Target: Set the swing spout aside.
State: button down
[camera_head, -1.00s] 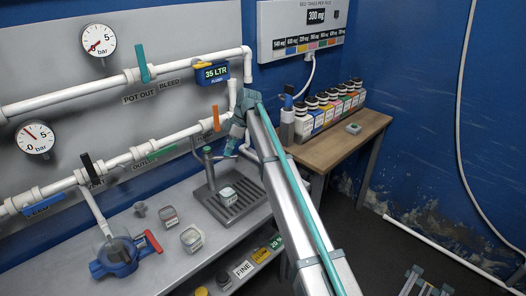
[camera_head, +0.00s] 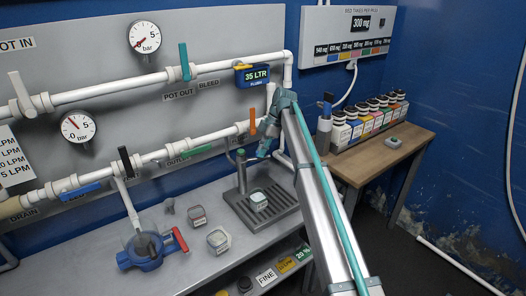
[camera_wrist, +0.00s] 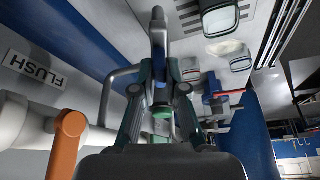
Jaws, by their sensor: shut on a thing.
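A lidded glass jar (camera_head: 258,201) stands on the tray. My gripper (camera_head: 264,150) is beside the spout's top, over the tray's back. In the wrist view a grey bent tube (camera_wrist: 104,92), which looks like the spout, runs to my gripper (camera_wrist: 161,118). The fingers are shut on it, and a small green part (camera_wrist: 162,113) shows between them. The exact contact is hidden.
White pipes with an orange lever (camera_head: 252,121) run along the wall panel close behind my gripper. Two small jars (camera_head: 217,239) and a blue pump (camera_head: 146,252) stand to the left on the bench. Several bottles (camera_head: 366,121) stand on the wooden table at right.

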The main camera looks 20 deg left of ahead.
jog(key=c, duration=1.2)
grip_release()
jog(key=v, duration=1.2)
